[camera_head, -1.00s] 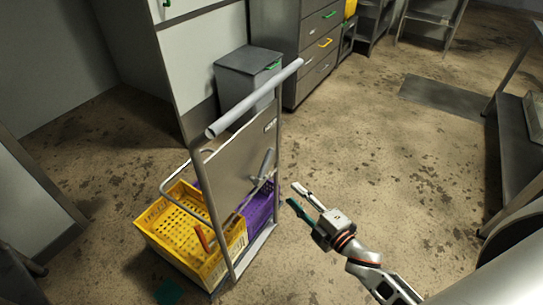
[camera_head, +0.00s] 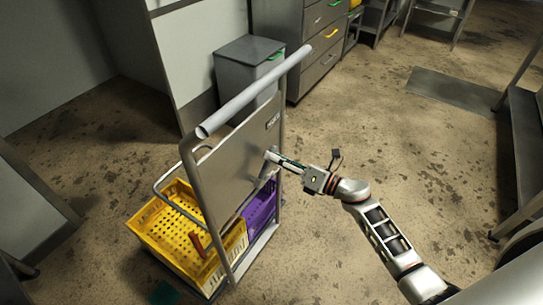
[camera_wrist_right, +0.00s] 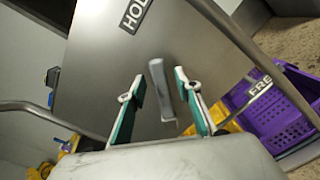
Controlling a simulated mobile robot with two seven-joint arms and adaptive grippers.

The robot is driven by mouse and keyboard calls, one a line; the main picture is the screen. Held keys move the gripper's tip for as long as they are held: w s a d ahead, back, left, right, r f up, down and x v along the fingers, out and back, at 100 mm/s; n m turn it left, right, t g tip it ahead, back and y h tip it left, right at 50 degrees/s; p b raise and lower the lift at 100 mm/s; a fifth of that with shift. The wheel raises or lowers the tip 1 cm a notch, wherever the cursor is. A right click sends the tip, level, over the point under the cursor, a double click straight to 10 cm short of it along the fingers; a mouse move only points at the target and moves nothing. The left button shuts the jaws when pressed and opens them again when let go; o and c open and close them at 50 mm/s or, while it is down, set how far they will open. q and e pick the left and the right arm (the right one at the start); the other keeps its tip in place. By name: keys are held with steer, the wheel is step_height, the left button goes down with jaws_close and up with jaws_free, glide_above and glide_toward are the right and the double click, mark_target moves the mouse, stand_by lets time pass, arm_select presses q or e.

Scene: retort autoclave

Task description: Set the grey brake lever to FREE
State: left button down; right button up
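The grey brake lever (camera_wrist_right: 161,90) is on the metal panel (camera_wrist_right: 110,60) of a cart, and in the head view (camera_head: 265,177) my gripper partly covers it. The panel bears a HOLD label (camera_wrist_right: 135,12) above left of the lever and a FREE label (camera_wrist_right: 260,93) to its right. The lever lies between my right gripper's two green-and-white fingers (camera_wrist_right: 158,105), which are apart on either side of it. Contact is not clear. In the head view the right gripper (camera_head: 278,161) reaches the panel's right side. My left gripper is not in view.
The cart has a thick push bar (camera_head: 255,92), a yellow crate (camera_head: 170,228) and a purple crate (camera_head: 262,208). A grey bin (camera_head: 245,68) and drawers (camera_head: 318,45) stand behind. Floor right of the cart is free.

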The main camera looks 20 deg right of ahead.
steer(key=shift+x, duration=0.95)
jaws_close()
steer(key=shift+d, duration=0.1)
arm_select(q)
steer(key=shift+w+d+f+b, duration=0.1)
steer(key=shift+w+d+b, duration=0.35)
steer(key=shift+b, duration=1.05)
arm_select(e)
step_height(320, 180, down, 12)
steer(key=m, duration=1.6)
steer(key=shift+w+d, duration=0.3)
steer(key=shift+d, duration=0.05)
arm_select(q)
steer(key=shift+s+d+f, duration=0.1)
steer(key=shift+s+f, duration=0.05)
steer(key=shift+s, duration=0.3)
